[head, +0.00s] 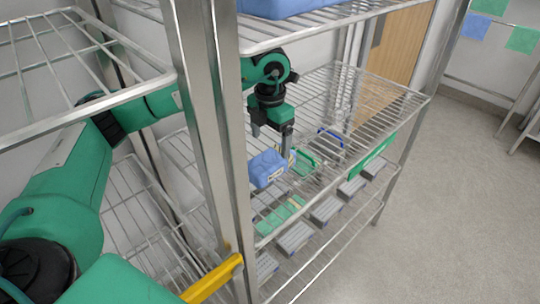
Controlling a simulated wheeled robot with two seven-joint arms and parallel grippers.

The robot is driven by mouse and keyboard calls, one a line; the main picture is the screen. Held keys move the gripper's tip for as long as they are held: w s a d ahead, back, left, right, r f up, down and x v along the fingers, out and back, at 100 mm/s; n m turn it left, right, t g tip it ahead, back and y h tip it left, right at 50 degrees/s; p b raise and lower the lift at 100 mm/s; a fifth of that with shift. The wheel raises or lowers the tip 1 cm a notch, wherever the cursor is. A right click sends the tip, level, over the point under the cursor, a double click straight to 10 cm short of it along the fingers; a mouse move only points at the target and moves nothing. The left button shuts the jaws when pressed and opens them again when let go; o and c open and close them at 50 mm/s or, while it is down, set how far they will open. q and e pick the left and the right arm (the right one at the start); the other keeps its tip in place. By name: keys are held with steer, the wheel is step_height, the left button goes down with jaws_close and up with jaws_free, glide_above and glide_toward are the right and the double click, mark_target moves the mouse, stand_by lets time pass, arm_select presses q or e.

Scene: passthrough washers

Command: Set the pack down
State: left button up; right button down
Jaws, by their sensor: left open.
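A blue pack (266,168) with a pale label rests near the front edge of the middle wire shelf (350,107). My left gripper (272,143) reaches in past the rack post and points down just above and behind the pack. Its fingers are spread apart, and it looks clear of the pack, though one finger overlaps the pack's far side in the picture. My right gripper is not in view.
Steel posts (208,130) stand close to my left arm. A green-handled item (304,162) and a blue-handled item (331,141) are beside the pack. Several grey packs (326,209) and a green pack (280,215) lie on the shelf below. The shelf's right part is bare.

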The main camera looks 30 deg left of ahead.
mark_target(270, 158)
arm_select(q)
step_height(270, 158, up, 5)
steer(key=shift+r+b, duration=0.1)
steer(key=shift+b, duration=0.25)
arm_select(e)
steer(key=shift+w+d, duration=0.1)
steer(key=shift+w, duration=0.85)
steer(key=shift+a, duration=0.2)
